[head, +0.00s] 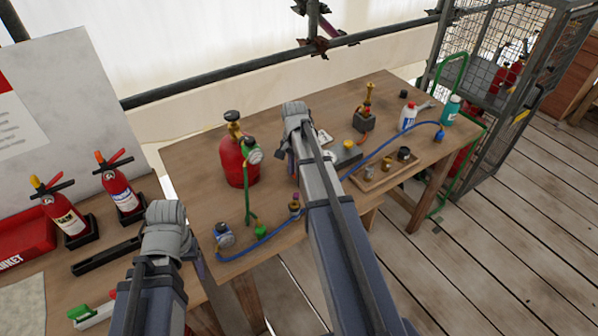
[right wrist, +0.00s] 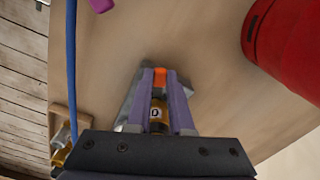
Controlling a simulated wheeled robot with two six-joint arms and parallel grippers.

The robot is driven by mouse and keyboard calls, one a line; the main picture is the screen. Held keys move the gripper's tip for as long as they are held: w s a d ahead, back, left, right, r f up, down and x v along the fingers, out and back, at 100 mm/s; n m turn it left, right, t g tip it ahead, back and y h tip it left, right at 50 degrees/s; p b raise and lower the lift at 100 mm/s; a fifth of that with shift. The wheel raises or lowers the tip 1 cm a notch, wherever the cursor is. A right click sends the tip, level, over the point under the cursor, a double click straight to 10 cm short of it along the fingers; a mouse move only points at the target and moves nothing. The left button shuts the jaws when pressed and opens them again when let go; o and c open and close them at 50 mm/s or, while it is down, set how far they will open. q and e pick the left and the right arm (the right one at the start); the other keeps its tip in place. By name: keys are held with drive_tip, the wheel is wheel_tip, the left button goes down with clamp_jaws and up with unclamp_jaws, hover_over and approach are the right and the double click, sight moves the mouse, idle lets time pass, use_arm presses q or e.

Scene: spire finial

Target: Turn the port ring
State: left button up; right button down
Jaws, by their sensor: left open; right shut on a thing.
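My right gripper (right wrist: 160,82) is shut on a small brass-coloured piece (right wrist: 158,112) marked D, with an orange part showing between the purple fingertips. A grey metal block lies partly hidden beneath the fingers. In the head view my right gripper (head: 291,165) is over the middle of the workbench, right of the red gas cylinder (head: 238,165), with its tips mostly hidden by my arm. I cannot tell for certain which part is the port ring. My left gripper (head: 197,262) is open at the bench's left edge, mostly hidden behind its wrist.
A blue hose (head: 393,139) crosses the wooden bench (head: 328,97). A tray (head: 372,184) holds several fittings. A brass-topped device (head: 365,119) and bottles stand at the back right. Fire extinguishers (head: 122,190) stand on the left table. A mesh cage (head: 490,75) is at right.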

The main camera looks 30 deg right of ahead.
drive_tip(key=m, duration=0.1)
drive_tip(key=w+m, duration=0.1)
drive_tip(key=m, duration=0.1)
drive_tip(key=shift+w+a, duration=0.2)
drive_tip(key=shift+a, duration=0.05)
drive_tip(key=shift+w+m, duration=0.25)
drive_tip(key=shift+m, duration=0.45)
drive_tip(key=shift+w+m, duration=0.25)
drive_tip(key=shift+m, duration=0.45)
drive_tip(key=c, duration=0.8)
unclamp_jaws()
drive_tip(key=shift+r, duration=0.15)
wheel_tip(320, 180, up, 8)
drive_tip(key=p, duration=0.8)
drive_tip(key=shift+f, duration=0.2)
